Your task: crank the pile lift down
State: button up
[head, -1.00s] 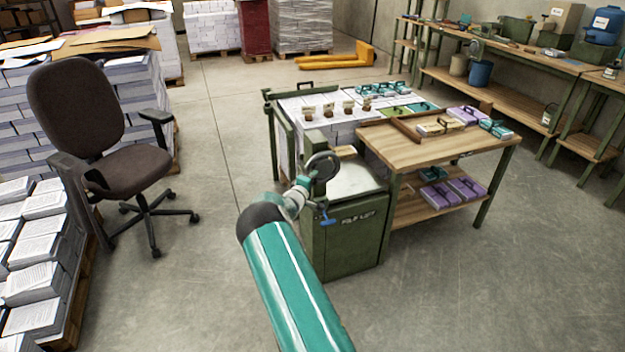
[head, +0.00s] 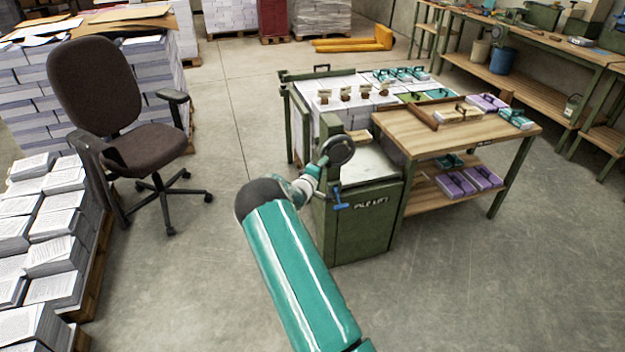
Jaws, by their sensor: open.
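The pile lift (head: 362,232) is a dark green cabinet with lettering on its front, at the middle of the head view. A dark round wheel (head: 338,150) stands at its upper left corner. A small blue handle (head: 340,198) sticks out below the wheel. My gripper (head: 316,178) is at the end of my teal arm, just left of and below the wheel. It is small and partly hidden by my wrist. I take it as open, and I see nothing held. Whether it touches the wheel or the blue handle I cannot tell.
A wooden table (head: 455,144) with purple and teal boxes adjoins the lift on the right. Behind is a bench with stamps and papers (head: 345,82). An office chair (head: 140,150) and paper stacks (head: 38,235) stand at left. The floor in front and right is clear.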

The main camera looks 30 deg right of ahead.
jog(key=f+v, duration=0.1)
jog(key=v, duration=0.8)
jog(key=shift+s+a+r, duration=0.15)
jog(key=shift+a+r, duration=0.1)
jog(key=shift+r, duration=0.2)
jog(key=a+r+m+t+y, duration=0.25)
jog(key=a+r+y, duration=0.55)
jog(key=a+r, duration=0.45)
jog(key=s+a+r+y, duration=0.5)
jog(key=s+a+r, duration=0.3)
jog(key=a+r, duration=0.25)
jog(key=s+a+r+g+y, duration=0.1)
jog(key=s+a+r, duration=0.1)
jog(key=s+a, duration=0.3)
jog(key=s+a+r+g+y, duration=0.1)
jog(key=s+a+r+y, duration=0.15)
jog(key=s, duration=0.55)
jog(key=s+a+m+g+h, duration=0.2)
jog(key=s+g, duration=0.1)
jog(key=s, duration=1.4)
jog(key=shift+f, duration=0.35)
